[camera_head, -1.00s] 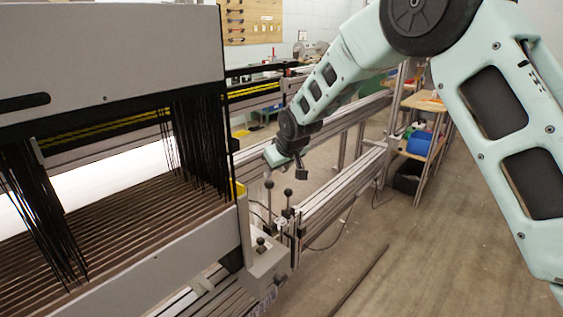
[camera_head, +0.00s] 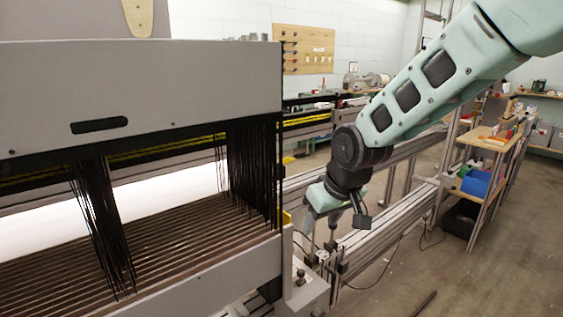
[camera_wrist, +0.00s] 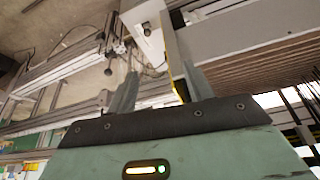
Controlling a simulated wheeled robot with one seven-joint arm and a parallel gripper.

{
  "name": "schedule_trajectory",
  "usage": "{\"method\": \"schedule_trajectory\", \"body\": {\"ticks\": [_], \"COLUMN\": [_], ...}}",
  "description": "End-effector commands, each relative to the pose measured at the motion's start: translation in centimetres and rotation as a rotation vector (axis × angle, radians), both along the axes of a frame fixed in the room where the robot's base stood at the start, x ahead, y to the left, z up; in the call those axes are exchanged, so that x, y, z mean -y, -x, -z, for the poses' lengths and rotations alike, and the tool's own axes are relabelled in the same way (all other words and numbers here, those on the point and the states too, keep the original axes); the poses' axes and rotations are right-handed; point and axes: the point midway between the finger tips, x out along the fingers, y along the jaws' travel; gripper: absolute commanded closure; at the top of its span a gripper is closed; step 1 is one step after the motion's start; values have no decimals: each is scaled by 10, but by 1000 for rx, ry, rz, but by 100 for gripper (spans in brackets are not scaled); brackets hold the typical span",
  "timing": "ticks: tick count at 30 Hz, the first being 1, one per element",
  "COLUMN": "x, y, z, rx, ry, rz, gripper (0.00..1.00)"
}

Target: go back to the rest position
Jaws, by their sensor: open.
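My gripper (camera_head: 320,236) points down at the right end of the loom in the head view, in front of the aluminium rail. In the wrist view my gripper (camera_wrist: 157,95) shows two grey fingers spread apart with nothing between them. The loom (camera_head: 140,85) fills the left of the head view, with black hanging threads (camera_head: 252,165) and a slatted brown bed. The gripper is beside the loom's end bracket; whether it touches anything there cannot be told.
Levers with black knobs (camera_head: 300,277) stand on the loom's end bracket near the gripper. An aluminium rail (camera_head: 385,222) runs behind to the right. A wooden shelf (camera_head: 492,140) with bins stands at the right. The floor at the lower right is mostly clear, with a dark bar lying on it.

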Motion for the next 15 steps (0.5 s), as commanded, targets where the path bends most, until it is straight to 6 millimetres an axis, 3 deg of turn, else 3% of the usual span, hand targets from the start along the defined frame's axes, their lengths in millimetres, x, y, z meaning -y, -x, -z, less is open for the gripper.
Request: {"method": "schedule_trajectory", "body": {"ticks": [1,6,9,15], "x": [-6,-8,1,29], "y": [39,150,202,286], "z": [-6,-9,-6,1], "rx": [-42,-174,-230,-315], "ry": [3,44,80,165], "rz": [-30,-111,-148,-202], "gripper": [48,48,48,48]}}
